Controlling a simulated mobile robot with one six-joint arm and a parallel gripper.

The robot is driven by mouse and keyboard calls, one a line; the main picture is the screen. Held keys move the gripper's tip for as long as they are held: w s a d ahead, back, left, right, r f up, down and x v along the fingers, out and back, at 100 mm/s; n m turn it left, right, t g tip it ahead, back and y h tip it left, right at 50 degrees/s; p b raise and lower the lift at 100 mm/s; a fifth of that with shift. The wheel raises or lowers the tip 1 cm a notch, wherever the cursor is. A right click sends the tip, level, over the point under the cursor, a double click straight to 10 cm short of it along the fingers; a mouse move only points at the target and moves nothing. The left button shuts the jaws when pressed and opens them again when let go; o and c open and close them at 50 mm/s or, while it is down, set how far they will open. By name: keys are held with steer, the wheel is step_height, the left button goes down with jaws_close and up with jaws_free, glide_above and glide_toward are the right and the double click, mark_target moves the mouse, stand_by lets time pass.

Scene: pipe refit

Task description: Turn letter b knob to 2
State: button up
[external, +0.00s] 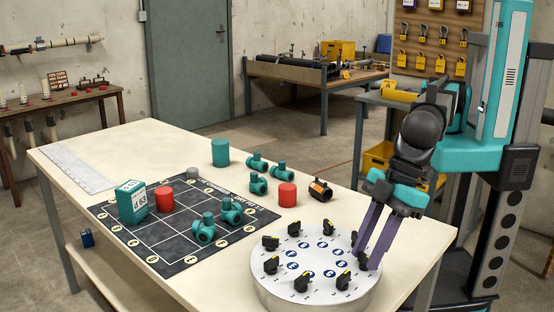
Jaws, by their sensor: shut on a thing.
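A round pale dial plate (288,300) stands at the near right end of the white table. Several black knobs with yellow marks stand in a ring on it, with blue round labels inside the ring. The letters and numbers are too small to read, so I cannot tell which knob is b. My gripper (366,258) reaches down with its two purple fingers to the right side of the plate. It is shut on a black knob (362,260) there, which the fingers partly hide. The knob's pointing direction is not clear.
A black grid mat (180,256) lies left of the plate, with teal pipe fittings, a red cylinder (165,201) and a teal box (131,202). Another red cylinder (287,195) and a black-orange fitting (320,190) stand behind the plate.

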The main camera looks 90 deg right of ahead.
steer(key=shift+a+m+h, duration=0.1)
steer(key=shift+m+h, duration=0.2)
steer(key=shift+m, duration=0.5)
steer(key=shift+s, duration=0.1)
steer(key=o, duration=1)
steer(key=shift+o, duration=0.2)
steer(key=shift+r, duration=0.1)
steer(key=b+v, duration=0.2)
steer(key=v, duration=1.1)
steer(key=shift+s+r+b, duration=0.2)
steer(key=shift+r+b, duration=0.05)
steer(key=shift+b, duration=0.05)
steer(key=shift+w, duration=0.1)
